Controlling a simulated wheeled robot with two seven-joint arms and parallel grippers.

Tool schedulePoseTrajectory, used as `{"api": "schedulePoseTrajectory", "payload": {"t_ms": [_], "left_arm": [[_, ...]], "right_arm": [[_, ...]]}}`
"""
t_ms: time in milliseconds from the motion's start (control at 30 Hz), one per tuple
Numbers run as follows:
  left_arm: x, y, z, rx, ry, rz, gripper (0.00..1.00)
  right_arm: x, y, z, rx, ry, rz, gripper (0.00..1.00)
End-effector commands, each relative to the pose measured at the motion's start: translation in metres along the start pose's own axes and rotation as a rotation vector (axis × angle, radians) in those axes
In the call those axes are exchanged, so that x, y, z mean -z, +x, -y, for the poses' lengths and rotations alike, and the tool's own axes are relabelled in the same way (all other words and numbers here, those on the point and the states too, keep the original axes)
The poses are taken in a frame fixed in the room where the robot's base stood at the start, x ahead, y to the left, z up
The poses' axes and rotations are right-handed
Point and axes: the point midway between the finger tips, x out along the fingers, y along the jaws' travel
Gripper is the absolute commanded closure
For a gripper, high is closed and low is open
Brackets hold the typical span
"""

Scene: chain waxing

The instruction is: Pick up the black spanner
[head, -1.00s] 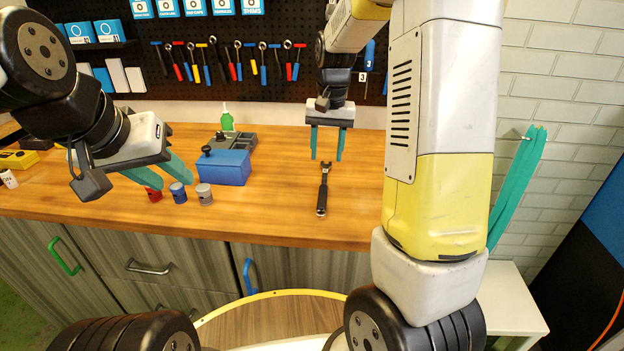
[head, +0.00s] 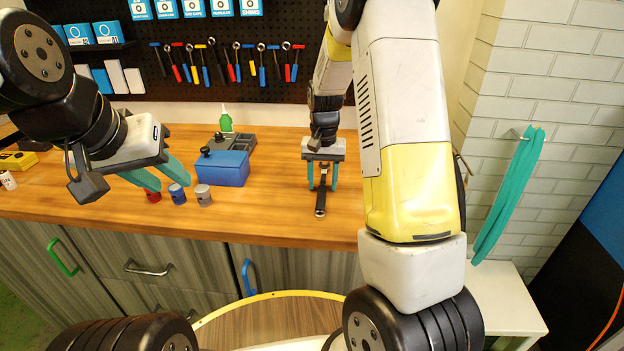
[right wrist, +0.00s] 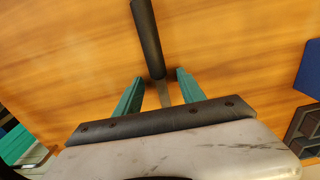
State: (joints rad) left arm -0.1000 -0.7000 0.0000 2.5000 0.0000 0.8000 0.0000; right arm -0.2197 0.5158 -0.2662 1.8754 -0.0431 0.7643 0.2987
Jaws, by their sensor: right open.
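The black spanner (head: 321,203) lies on the wooden worktop, its handle end towards the front edge; its head is hidden behind my right gripper in the head view. My right gripper (head: 322,188) is open, pointing down, with one teal finger on each side of the spanner. In the right wrist view the black handle (right wrist: 148,40) runs between the two apart fingers of the gripper (right wrist: 155,85), with gaps on both sides. My left gripper (head: 160,180) hangs over the worktop at the left, its two teal fingers apart and nothing between them.
A blue box (head: 223,168) stands left of the right gripper, with a grey tray (head: 240,143) behind it. Red, blue (head: 178,193) and grey (head: 203,195) small cans stand near the left gripper. A green bottle (head: 226,122) is at the back.

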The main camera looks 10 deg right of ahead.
Motion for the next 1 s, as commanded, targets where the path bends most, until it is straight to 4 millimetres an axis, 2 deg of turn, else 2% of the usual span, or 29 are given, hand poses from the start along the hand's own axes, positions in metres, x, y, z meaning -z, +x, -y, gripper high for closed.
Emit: {"api": "schedulePoseTrajectory", "payload": {"t_ms": [100, 333, 767, 1000], "left_arm": [[0.000, 0.000, 0.000, 0.000, 0.000, 0.000, 0.64], [0.000, 0.000, 0.000, 0.000, 0.000, 0.000, 0.64], [0.000, 0.000, 0.000, 0.000, 0.000, 0.000, 0.64], [0.000, 0.000, 0.000, 0.000, 0.000, 0.000, 0.64]], "right_arm": [[0.000, 0.000, 0.000, 0.000, 0.000, 0.000, 0.55], [0.000, -0.001, 0.000, 0.000, -0.001, 0.000, 1.00], [0.000, -0.002, 0.000, 0.001, -0.001, -0.002, 1.00], [0.001, -0.022, 0.001, 0.002, -0.001, -0.005, 1.00]]}}
